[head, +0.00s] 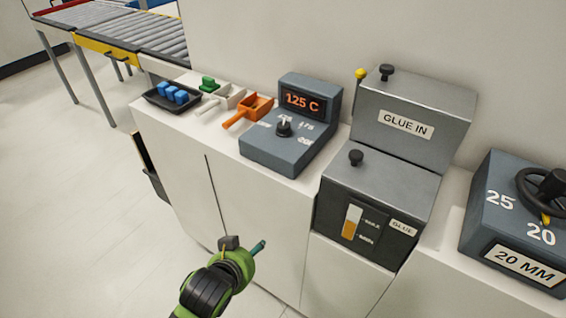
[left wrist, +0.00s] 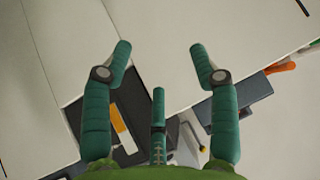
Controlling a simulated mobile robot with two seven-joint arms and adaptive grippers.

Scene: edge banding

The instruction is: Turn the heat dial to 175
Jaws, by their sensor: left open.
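The heat dial (head: 284,127) is a small black knob on a blue-grey control box (head: 262,145) with printed numbers around it. The box's raised display (head: 303,101) reads 125 C in orange. My left gripper (head: 262,246) is in front of the cabinet, below and apart from the dial. In the left wrist view my left gripper (left wrist: 157,60) has its green fingers spread, with nothing between them. My right gripper is in neither view.
A grey glue machine (head: 404,90) with black knobs stands right of the control box. An orange scoop (head: 250,110), a white scoop (head: 222,100) and a black tray (head: 153,98) with blue blocks lie to its left. A handwheel box (head: 475,232) stands far right.

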